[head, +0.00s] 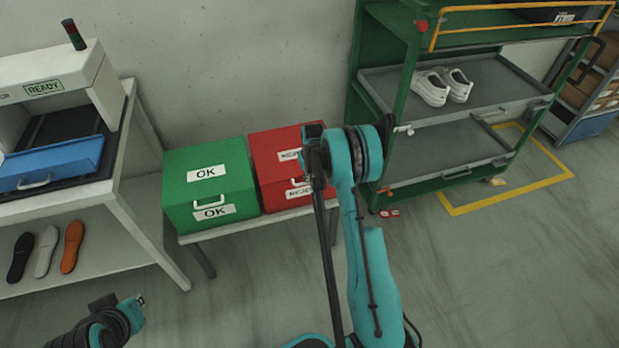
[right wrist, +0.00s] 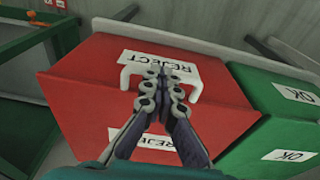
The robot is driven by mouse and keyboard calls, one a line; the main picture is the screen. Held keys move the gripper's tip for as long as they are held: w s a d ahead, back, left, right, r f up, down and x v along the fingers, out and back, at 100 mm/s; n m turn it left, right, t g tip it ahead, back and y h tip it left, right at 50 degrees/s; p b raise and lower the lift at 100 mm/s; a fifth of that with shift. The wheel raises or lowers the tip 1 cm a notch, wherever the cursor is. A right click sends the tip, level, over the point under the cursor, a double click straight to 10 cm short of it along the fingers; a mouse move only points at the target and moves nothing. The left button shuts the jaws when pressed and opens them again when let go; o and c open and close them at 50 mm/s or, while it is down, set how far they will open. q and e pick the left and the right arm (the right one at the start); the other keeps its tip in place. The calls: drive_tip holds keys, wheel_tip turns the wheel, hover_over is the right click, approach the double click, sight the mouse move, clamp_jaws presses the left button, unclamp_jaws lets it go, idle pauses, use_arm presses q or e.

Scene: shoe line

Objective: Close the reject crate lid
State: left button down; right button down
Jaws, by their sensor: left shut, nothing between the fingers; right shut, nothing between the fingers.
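The red reject crate (head: 270,148) stands on a low bench beside the green crate, partly hidden by my right arm. Its red lid (right wrist: 85,65) shows in the right wrist view and appears down flat on the crate body, with a REJECT label on top and another on the front. A white handle (right wrist: 195,88) is at the lid's front edge. My right gripper (right wrist: 162,78) is shut and empty, its fingertips at the middle of the handle; I cannot tell whether they touch it. My left gripper (head: 137,301) is shut and empty at the lower left, away from the crates.
The green OK crate (head: 222,168), also closed, stands directly left of the red one. A conveyor machine with a blue lidded part (head: 50,165) is at the left. A green rack (head: 400,140) with white shoes (head: 442,86) stands close on the right.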

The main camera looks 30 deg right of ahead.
drive_tip(key=shift+s+a+f, duration=0.1)
drive_tip(key=shift+f, duration=0.15)
drive_tip(key=s+a+r+p, duration=0.2)
drive_tip(key=r, duration=0.6)
drive_tip(key=s+a+r+t+p, duration=0.1)
drive_tip(key=s+a+r+p, duration=0.1)
drive_tip(key=r, duration=0.6)
drive_tip(key=s+a+r+p, duration=0.2)
drive_tip(key=a+r, duration=0.1)
drive_tip(key=r, duration=0.5)
drive_tip(key=s+a+r+n+t, duration=0.1)
drive_tip(key=s+a+r+t, duration=0.1)
drive_tip(key=s+a+r, duration=0.45)
drive_tip(key=s+a+n+t, duration=0.1)
drive_tip(key=s+a, duration=0.3)
drive_tip(key=s, duration=0.4)
drive_tip(key=s+a+r+t, duration=0.1)
drive_tip(key=s+a, duration=0.2)
drive_tip(key=s, duration=0.5)
drive_tip(key=shift+s+a+r+n, duration=0.25)
drive_tip(key=shift+s+a+n, duration=0.1)
drive_tip(key=shift+n, duration=0.05)
